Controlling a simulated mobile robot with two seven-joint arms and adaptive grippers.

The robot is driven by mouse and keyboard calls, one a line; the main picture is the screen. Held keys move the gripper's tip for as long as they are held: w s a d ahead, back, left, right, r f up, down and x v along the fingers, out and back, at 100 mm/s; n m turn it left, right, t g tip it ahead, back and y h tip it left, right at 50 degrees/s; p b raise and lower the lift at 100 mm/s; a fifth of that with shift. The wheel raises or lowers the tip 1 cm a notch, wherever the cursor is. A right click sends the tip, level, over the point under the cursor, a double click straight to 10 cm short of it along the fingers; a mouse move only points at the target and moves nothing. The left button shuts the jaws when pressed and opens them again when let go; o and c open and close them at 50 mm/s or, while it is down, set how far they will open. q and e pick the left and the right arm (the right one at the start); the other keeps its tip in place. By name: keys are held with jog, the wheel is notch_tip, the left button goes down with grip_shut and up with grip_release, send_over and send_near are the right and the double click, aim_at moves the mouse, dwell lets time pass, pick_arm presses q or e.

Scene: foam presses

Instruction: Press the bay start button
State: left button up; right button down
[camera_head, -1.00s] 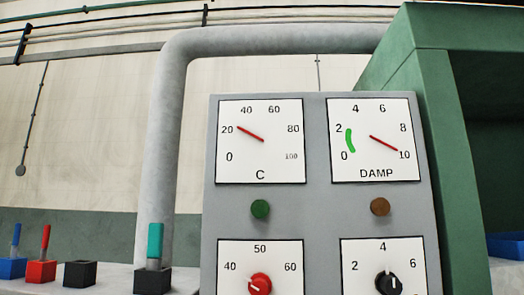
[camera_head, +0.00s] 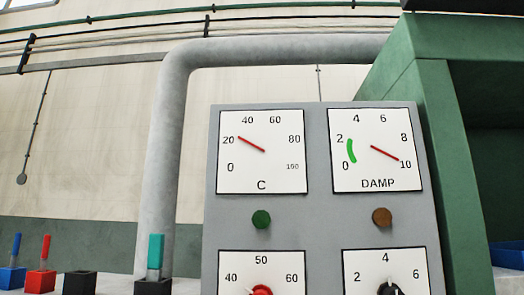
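A grey control panel (camera_head: 322,232) fills the middle of the head view. It carries a green round button or lamp (camera_head: 261,219) on the left and a brown one (camera_head: 382,217) on the right; I see no label naming either as the bay start button. Above them, the C gauge (camera_head: 262,178) points a little above 20, and the DAMP gauge (camera_head: 375,172) points near 10, outside its green band. Below, a red knob (camera_head: 261,290) and a black knob (camera_head: 390,289) are cut off by the bottom edge. Neither gripper shows.
At the lower left stand blue (camera_head: 11,278), red (camera_head: 40,280) and black (camera_head: 80,283) blocks, and a dark block (camera_head: 153,287) with a teal handle (camera_head: 155,251). A grey pipe (camera_head: 163,170) rises behind. A green press frame (camera_head: 445,170) stands right of the panel.

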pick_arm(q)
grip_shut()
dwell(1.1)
